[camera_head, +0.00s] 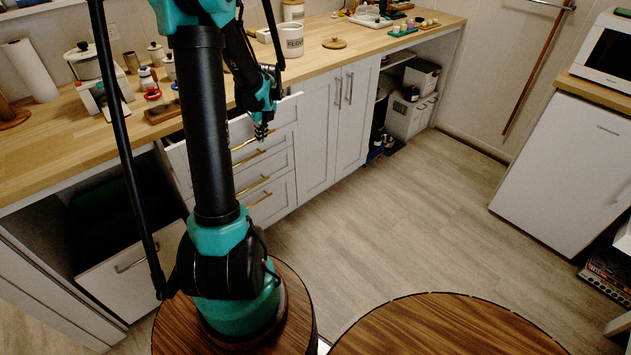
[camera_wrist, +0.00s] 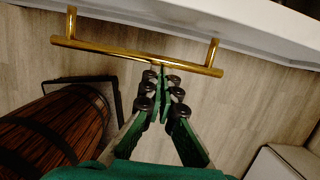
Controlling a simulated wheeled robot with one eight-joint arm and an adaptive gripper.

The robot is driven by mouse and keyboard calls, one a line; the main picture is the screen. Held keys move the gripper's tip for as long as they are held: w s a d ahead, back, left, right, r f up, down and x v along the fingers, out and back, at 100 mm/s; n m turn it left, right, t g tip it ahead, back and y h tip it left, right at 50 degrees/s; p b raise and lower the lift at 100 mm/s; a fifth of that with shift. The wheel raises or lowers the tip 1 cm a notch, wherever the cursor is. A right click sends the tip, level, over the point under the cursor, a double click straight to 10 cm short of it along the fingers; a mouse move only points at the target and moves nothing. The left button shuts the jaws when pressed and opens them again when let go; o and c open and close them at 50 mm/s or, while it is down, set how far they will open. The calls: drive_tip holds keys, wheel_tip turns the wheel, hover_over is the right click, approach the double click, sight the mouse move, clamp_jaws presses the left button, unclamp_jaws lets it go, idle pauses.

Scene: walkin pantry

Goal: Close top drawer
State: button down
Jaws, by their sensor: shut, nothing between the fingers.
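The top drawer (camera_head: 282,117) of the white cabinet is pulled out under the wooden counter, and my arm hides part of it. Its gold bar handle (camera_wrist: 130,56) runs across the upper part of the wrist view, with the white drawer front (camera_wrist: 230,18) behind it. My gripper (camera_head: 262,133) is in front of the drawer's face, near the handle. In the wrist view my gripper (camera_wrist: 161,82) is shut and empty, its tips just below the middle of the handle. I cannot tell whether they touch it.
Lower drawers with gold handles (camera_head: 258,199) are below, looking shut. Double cabinet doors (camera_head: 335,125) stand to the right. The counter (camera_head: 60,145) holds a paper towel roll (camera_head: 30,70), pots and a canister (camera_head: 290,40). The floor (camera_head: 400,220) right of the drawers is clear.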

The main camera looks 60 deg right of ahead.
sight(253, 135)
drive_tip(key=w, duration=0.3)
drive_tip(key=w+d, duration=0.1)
drive_tip(key=w, duration=0.2)
drive_tip(key=w+d, duration=0.1)
drive_tip(key=w, duration=0.2)
drive_tip(key=shift+w+d, duration=0.15)
drive_tip(key=shift+w, duration=0.2)
drive_tip(key=shift+s, duration=0.25)
drive_tip(key=s, duration=0.2)
drive_tip(key=s+a, duration=0.1)
drive_tip(key=s, duration=0.1)
drive_tip(key=shift+f, duration=0.1)
drive_tip(key=v, duration=0.9)
